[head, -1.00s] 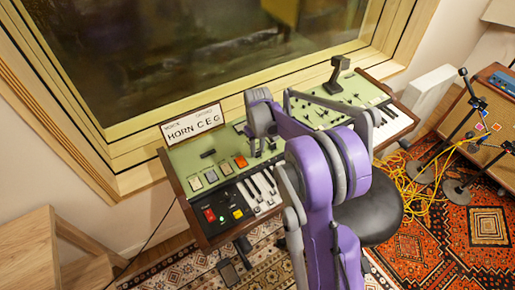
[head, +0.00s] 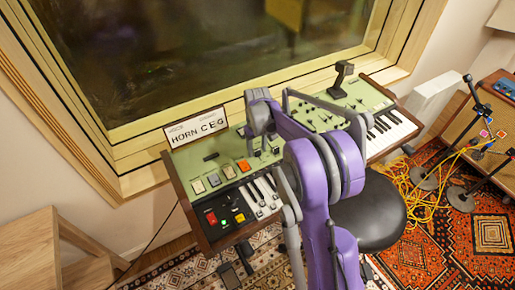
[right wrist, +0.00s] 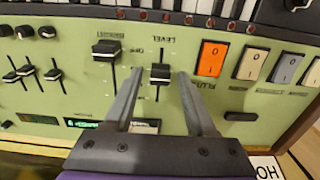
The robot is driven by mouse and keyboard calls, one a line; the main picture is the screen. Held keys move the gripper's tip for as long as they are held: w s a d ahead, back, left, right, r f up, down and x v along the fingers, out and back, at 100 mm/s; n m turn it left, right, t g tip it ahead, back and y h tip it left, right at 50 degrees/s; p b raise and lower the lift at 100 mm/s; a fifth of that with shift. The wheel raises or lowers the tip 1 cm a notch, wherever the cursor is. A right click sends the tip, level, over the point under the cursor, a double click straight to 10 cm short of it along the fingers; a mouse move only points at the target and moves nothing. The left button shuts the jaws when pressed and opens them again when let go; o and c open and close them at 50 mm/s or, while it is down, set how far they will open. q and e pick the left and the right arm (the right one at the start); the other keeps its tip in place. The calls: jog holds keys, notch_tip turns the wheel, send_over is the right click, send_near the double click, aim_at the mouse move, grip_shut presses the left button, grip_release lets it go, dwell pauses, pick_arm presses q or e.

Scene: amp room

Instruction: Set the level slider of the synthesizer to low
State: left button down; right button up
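The synthesizer (head: 185,162) has a green panel and stands under the window. In the right wrist view its panel (right wrist: 235,95) appears upside down. The level slider (right wrist: 160,73) has a black cap on a vertical slot, beside the inverted word LEVEL. My right gripper (right wrist: 162,72) is open, with one finger on each side of the level slider's cap and a gap on both sides. In the head view my right gripper (head: 262,150) is over the panel's middle, and my purple arm hides the slider there. My left gripper is not in view.
A larger slider (right wrist: 106,50) is just left of my left-hand finger in the right wrist view. An orange switch (right wrist: 212,58) and pale switches are to the right. A black stool (head: 370,222) stands in front, with yellow cables (head: 420,195) on the floor.

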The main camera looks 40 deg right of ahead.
aim_at(257, 150)
notch_tip(257, 150, up, 11)
jog(key=shift+p, duration=0.3)
dwell(0.5)
jog(key=shift+f, duration=0.1)
